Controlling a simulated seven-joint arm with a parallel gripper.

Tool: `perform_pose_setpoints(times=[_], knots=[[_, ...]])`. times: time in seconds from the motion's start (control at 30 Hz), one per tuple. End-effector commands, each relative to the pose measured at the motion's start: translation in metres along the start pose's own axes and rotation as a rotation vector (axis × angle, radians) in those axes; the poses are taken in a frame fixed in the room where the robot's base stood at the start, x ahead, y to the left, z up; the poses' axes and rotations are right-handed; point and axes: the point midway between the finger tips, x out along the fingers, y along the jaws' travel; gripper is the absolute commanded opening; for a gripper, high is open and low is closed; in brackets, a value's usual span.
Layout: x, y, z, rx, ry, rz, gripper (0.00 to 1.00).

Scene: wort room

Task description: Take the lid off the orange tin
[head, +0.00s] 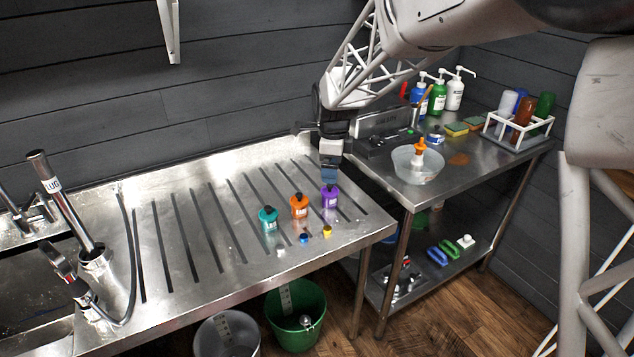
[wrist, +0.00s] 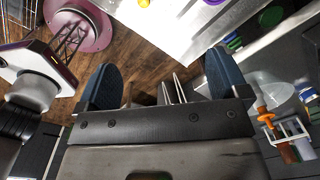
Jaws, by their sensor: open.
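The orange tin (head: 299,206) stands upright on the ribbed steel drainer, with an orange top on it and a pale label. It is the middle of a row, between a teal tin (head: 268,219) on the left and a purple tin (head: 330,197) on the right. My gripper (head: 331,180) points down close to the purple tin's top in the head view; whether it touches cannot be told. In the wrist view its two dark blue fingers (wrist: 161,80) are wide apart with nothing between them. The orange tin does not show in the wrist view.
Small blue (head: 304,239), yellow (head: 327,231) and white (head: 281,252) pieces lie in front of the tins. A tap (head: 92,262) and sink are at the left. A side table (head: 466,175) holds bottles, sponges and a bowl. The drainer left of the tins is clear.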

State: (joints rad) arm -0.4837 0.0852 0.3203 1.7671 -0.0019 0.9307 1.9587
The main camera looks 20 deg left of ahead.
Motion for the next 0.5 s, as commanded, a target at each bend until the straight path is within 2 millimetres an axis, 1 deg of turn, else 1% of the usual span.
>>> perform_pose_setpoints(times=[0.03,0.1,0.23,0.3,0.4,0.5], knots=[[0.011,-0.007,0.017,0.034,0.002,0.007,0.93],[0.025,-0.015,0.036,0.089,0.005,0.015,0.93],[0.046,-0.027,0.068,0.181,0.01,0.024,0.93],[0.056,-0.031,0.081,0.221,0.013,0.028,0.93],[0.066,-0.035,0.095,0.262,0.016,0.032,0.93],[0.071,-0.037,0.103,0.285,0.018,0.034,0.93]])
